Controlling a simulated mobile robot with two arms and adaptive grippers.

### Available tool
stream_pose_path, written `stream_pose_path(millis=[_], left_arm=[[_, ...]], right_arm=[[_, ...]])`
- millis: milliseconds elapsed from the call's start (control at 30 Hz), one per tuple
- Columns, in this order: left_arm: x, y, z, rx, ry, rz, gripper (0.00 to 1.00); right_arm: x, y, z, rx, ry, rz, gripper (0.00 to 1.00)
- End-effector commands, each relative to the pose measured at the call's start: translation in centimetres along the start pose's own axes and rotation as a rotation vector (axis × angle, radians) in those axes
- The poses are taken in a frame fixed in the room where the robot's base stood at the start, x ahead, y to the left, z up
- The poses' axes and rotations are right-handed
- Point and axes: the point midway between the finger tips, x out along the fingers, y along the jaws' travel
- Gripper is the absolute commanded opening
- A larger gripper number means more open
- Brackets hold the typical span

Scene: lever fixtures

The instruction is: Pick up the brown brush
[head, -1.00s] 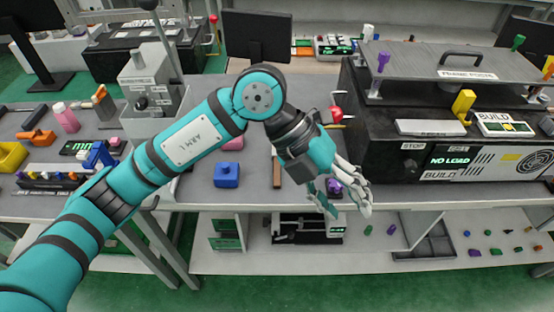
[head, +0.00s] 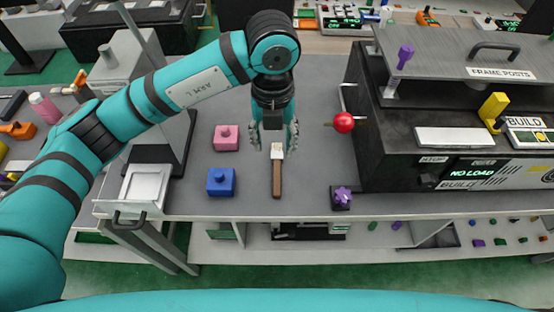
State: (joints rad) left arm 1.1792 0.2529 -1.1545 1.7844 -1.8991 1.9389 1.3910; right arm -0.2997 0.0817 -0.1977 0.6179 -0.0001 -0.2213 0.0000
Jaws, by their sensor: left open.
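The brown brush (head: 277,178) lies on the grey table, its brown handle pointing toward the front edge and its pale head at the far end. My left gripper (head: 275,140) is open, fingers pointing down, over the pale head end of the brush. The fingers show to the left and right of that end. I cannot tell how high they are above the table. Nothing is held. My right gripper is not in view.
A pink block (head: 226,138) and a blue block (head: 221,182) sit left of the brush. A purple star-shaped knob (head: 342,197) is to its right. A red ball lever (head: 343,122) sticks out from the black machine (head: 400,150). Table around the handle is clear.

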Motion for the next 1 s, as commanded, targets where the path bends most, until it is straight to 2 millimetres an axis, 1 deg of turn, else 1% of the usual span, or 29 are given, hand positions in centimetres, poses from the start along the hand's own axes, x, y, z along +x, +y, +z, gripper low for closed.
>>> stream_pose_path(millis=[33,133,233,300,400,500,567,700,800,900,1000], left_arm=[[0.9,0.1,-0.1,-0.001,0.005,0.002,0.46],[3.1,0.0,-0.1,-0.001,0.006,0.001,0.46],[5.1,0.0,-0.1,0.001,0.004,0.001,0.46],[6.1,-0.1,-0.1,-0.001,0.003,-0.001,0.46],[7.1,-0.1,-0.1,0.001,0.002,0.000,0.46],[7.6,-0.1,-0.1,0.001,0.001,-0.001,0.46],[8.0,-0.2,-0.1,0.001,0.003,-0.001,0.46],[9.9,-0.6,-0.5,0.000,0.005,0.000,0.46],[11.5,-0.7,-0.4,0.000,0.003,-0.001,0.46],[12.4,-0.7,-0.4,0.000,0.002,-0.001,0.46],[12.7,-0.7,-0.3,0.001,-0.001,-0.002,0.46]], right_arm=[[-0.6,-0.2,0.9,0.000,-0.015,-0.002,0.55],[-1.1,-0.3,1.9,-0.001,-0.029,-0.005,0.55],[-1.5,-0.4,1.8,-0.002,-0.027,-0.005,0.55],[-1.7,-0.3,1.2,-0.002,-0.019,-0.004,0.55],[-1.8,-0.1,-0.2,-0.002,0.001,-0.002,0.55],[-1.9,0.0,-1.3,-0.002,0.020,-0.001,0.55],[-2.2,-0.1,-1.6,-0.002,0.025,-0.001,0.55],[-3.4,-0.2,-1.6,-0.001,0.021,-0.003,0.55],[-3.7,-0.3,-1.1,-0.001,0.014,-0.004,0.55],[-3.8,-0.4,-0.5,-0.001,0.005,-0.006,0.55],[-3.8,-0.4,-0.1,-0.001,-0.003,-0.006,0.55]])
